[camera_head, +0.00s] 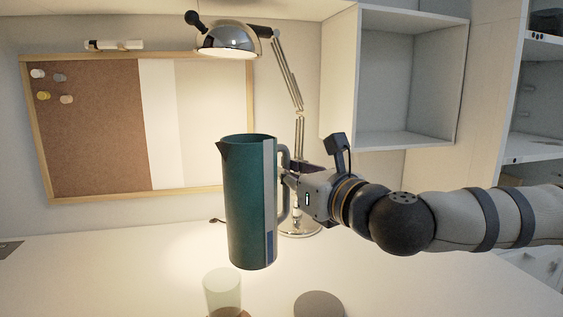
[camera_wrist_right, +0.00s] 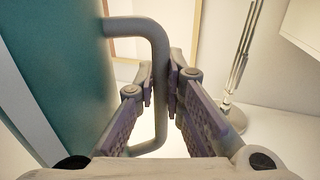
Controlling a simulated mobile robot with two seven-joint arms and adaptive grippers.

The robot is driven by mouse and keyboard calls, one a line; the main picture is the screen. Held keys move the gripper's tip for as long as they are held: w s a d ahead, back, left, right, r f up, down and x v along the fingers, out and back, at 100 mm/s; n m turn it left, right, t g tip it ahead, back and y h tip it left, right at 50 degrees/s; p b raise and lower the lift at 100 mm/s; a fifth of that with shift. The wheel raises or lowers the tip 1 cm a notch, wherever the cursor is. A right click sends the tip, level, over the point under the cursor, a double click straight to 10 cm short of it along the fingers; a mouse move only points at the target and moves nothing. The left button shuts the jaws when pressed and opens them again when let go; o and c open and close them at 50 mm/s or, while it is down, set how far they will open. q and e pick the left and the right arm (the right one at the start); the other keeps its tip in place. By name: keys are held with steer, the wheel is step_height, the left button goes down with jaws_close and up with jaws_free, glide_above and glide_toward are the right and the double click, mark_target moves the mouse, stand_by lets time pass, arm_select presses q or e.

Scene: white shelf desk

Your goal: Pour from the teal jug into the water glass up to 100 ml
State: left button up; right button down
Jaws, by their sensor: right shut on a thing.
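The teal jug (camera_head: 247,200) is held upright in the air above the white desk, its spout pointing left. My right gripper (camera_head: 289,178) is shut on the jug's grey handle on the right side. In the right wrist view my right gripper (camera_wrist_right: 166,88) has its fingers on either side of the handle, and the teal jug (camera_wrist_right: 62,62) fills the left. The water glass (camera_head: 222,291) stands on the desk below and slightly left of the jug, near the bottom edge of the head view. Its base and any contents are hard to make out. My left gripper is not in view.
A grey round object (camera_head: 319,304) sits right of the glass, cut off by the frame. A chrome desk lamp (camera_head: 228,42) stands behind the jug. A corkboard (camera_head: 95,125) hangs on the wall. A white open shelf (camera_head: 405,95) is at upper right. The desk's left side is mostly clear.

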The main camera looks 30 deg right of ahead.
steer(key=shift+w+f, duration=0.1)
steer(key=shift+f, duration=0.05)
steer(key=shift+w+d+f+n+b, duration=0.1)
steer(key=shift+d+f+n+b, duration=0.15)
steer(key=shift+f+n+b, duration=0.4)
steer(key=shift+w+d+f+n+t, duration=0.1)
steer(key=shift+d+f+n+t, duration=0.15)
steer(key=shift+n, duration=0.35)
steer(key=shift+d+f+n+t, duration=0.15)
steer(key=shift+f+n, duration=0.2)
steer(key=shift+n, duration=0.2)
